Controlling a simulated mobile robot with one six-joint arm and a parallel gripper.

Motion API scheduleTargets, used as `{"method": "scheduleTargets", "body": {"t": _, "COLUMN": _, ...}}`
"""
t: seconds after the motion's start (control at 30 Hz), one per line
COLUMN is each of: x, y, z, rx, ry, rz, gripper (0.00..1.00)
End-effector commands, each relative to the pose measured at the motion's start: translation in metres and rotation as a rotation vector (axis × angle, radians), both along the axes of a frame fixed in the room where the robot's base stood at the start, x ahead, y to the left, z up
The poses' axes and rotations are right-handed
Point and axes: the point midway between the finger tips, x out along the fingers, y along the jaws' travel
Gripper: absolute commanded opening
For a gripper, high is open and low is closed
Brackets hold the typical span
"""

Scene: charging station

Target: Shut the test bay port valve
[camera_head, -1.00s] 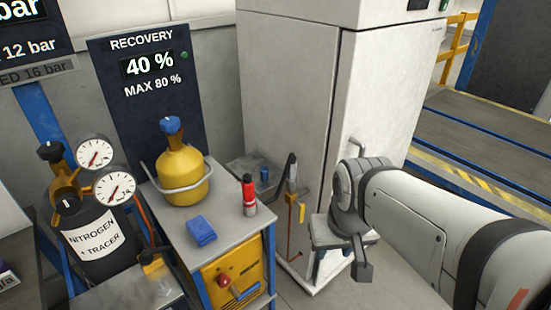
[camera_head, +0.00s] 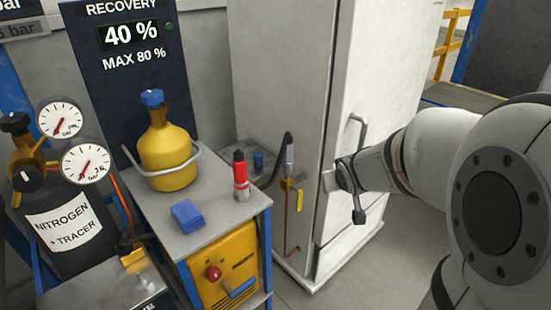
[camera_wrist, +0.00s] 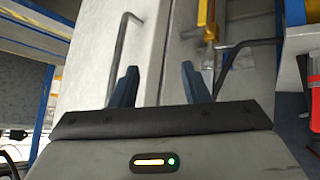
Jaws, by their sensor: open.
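A small valve with a yellow handle (camera_head: 291,190) sits on a copper line at the left side of the white cabinet (camera_head: 384,110). A grey fitting and a dark hose are above it. In the wrist view, a yellow handle (camera_wrist: 206,14) and some copper show at the top, right of centre and beyond the fingertips. My gripper (camera_wrist: 160,75) is open, with nothing between its two dark blue fingers. In the head view, my gripper (camera_head: 332,180) is in front of the cabinet, right of the valve and apart from it. The handle's exact angle is hard to tell.
The cabinet's door handle (camera_head: 357,132) stands out near my wrist. A nitrogen cylinder (camera_head: 66,225) with gauges stands far left.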

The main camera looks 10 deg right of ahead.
Motion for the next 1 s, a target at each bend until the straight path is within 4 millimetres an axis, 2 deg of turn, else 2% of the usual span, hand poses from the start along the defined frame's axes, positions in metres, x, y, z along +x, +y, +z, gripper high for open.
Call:
{"method": "scheduleTargets", "body": {"t": 0.03, "x": 0.023, "y": -0.005, "z": -0.039, "rx": -0.005, "ry": -0.057, "rz": 0.035, "gripper": 0.42}}
{"method": "scheduleTargets", "body": {"t": 0.1, "x": 0.054, "y": -0.006, "z": -0.064, "rx": 0.001, "ry": -0.155, "rz": 0.101, "gripper": 0.42}}
{"method": "scheduleTargets", "body": {"t": 0.23, "x": 0.096, "y": -0.001, "z": -0.114, "rx": 0.054, "ry": -0.321, "rz": 0.245, "gripper": 0.42}}
{"method": "scheduleTargets", "body": {"t": 0.37, "x": 0.120, "y": 0.011, "z": -0.164, "rx": 0.155, "ry": -0.466, "rz": 0.395, "gripper": 0.42}}
{"method": "scheduleTargets", "body": {"t": 0.5, "x": 0.124, "y": 0.022, "z": -0.204, "rx": 0.286, "ry": -0.582, "rz": 0.530, "gripper": 0.42}}
{"method": "scheduleTargets", "body": {"t": 0.6, "x": 0.122, "y": 0.027, "z": -0.221, "rx": 0.362, "ry": -0.637, "rz": 0.594, "gripper": 0.42}}
{"method": "scheduleTargets", "body": {"t": 0.77, "x": 0.118, "y": 0.032, "z": -0.231, "rx": 0.428, "ry": -0.681, "rz": 0.646, "gripper": 0.42}}
{"method": "scheduleTargets", "body": {"t": 0.87, "x": 0.124, "y": 0.038, "z": -0.231, "rx": 0.438, "ry": -0.688, "rz": 0.656, "gripper": 0.42}}
{"method": "scheduleTargets", "body": {"t": 1.0, "x": 0.142, "y": 0.052, "z": -0.230, "rx": 0.438, "ry": -0.687, "rz": 0.657, "gripper": 0.42}}
